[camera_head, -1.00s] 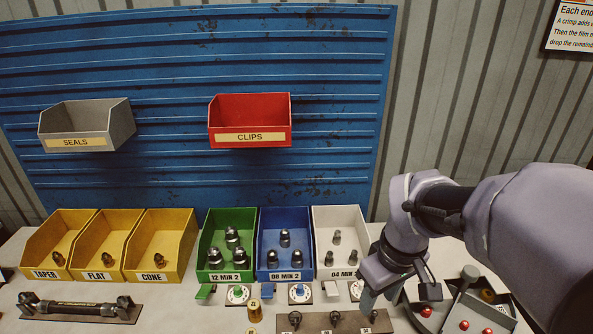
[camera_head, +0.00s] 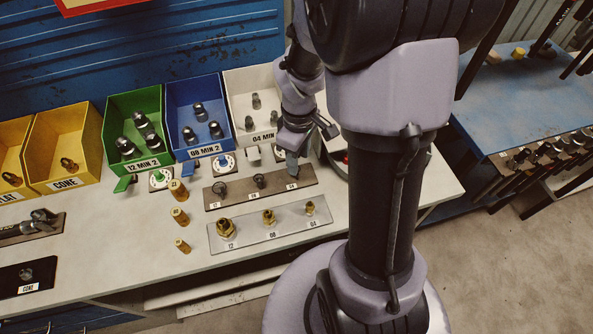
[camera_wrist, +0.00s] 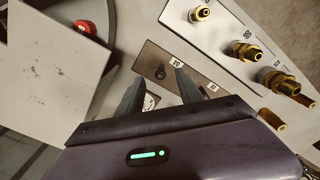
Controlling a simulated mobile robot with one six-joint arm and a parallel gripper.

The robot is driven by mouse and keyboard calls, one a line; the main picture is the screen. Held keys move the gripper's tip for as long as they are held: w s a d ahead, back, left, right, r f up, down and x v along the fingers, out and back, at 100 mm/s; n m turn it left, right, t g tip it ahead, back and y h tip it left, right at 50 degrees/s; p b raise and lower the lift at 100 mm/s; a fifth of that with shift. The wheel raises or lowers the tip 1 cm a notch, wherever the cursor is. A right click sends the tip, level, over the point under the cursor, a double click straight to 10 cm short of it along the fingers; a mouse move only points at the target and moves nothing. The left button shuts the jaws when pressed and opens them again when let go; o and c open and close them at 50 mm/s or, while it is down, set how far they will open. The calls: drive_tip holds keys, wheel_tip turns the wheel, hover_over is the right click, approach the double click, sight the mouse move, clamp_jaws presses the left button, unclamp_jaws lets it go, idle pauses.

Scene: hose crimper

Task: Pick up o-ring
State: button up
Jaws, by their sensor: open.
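A brown plate (camera_head: 236,198) lies on the bench with dark pieces standing on it in a row by size labels. In the wrist view a small black ring-like piece (camera_wrist: 160,72) sits beside the 04 label on the brown plate (camera_wrist: 200,72). It looks like the o-ring, but it is too small to be sure. My gripper (camera_wrist: 160,80) is open and empty, with its two fingertips on either side of that piece in the picture; the height gap cannot be told. In the head view my gripper (camera_head: 291,163) is at the plate's 04 end, where it hides the piece.
A silver plate (camera_head: 290,226) with brass fittings lies in front of the brown plate. Brass cylinders (camera_head: 180,216) stand to the left. Green, blue and white bins (camera_head: 238,88) line the back. A grey block (camera_wrist: 50,70) and a red knob (camera_wrist: 85,28) are near my gripper.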

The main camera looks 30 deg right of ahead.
wheel_tip(320, 180, down, 2)
drive_tip(key=shift+f, duration=0.15)
drive_tip(key=shift+f, duration=0.25)
idle(0.3)
clamp_jaws()
